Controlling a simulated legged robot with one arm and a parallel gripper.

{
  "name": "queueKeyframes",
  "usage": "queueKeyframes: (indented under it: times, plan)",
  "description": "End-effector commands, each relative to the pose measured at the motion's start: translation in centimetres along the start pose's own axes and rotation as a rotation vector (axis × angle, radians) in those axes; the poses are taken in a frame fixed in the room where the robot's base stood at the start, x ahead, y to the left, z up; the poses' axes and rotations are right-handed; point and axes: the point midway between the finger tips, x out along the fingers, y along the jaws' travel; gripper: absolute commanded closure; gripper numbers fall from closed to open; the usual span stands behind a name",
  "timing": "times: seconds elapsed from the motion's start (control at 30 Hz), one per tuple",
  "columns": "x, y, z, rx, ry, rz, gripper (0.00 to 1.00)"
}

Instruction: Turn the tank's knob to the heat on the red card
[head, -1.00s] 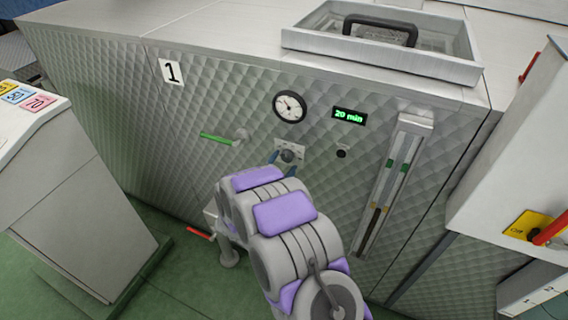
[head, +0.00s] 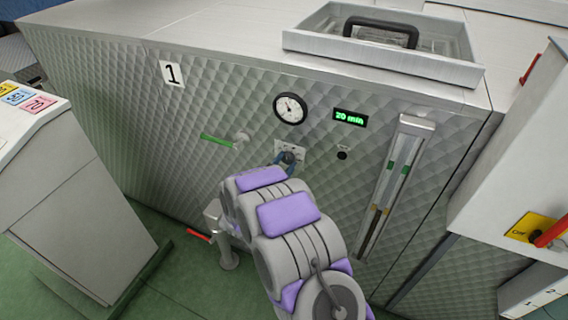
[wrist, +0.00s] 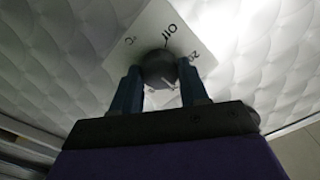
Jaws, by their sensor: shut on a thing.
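The tank (head: 215,105) is a quilted metal cabinet marked 1. Its dark round knob (wrist: 159,67) sits on a white plate (wrist: 145,38) with "oil", "°C" and a "20" mark showing in the wrist view. My gripper (wrist: 160,82) has its two blue fingers shut on the knob, one on each side. In the head view the knob (head: 288,157) shows between the fingertips, above my arm. A light line shows on the knob's lower right. The rest of the scale is hidden behind my gripper. The red card (head: 39,103) lies on the white stand at left and reads 70.
A yellow and a blue card (head: 16,96) lie beside the red one. A round gauge (head: 290,108), a "20 min" display (head: 350,117) and a green-handled tap (head: 218,140) surround the knob. A white cabinet (head: 510,150) stands at right.

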Motion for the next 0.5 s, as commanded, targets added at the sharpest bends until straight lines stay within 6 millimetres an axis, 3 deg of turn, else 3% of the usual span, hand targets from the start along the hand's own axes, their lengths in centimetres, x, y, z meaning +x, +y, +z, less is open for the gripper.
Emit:
queueKeyframes:
  times: [0.27,0.5]
  plan:
    - [-0.01,-0.03,-0.12,-0.028,-0.001,0.002,0.87]
    - [-0.03,-0.23,-0.34,-0.182,-0.003,0.002,0.87]
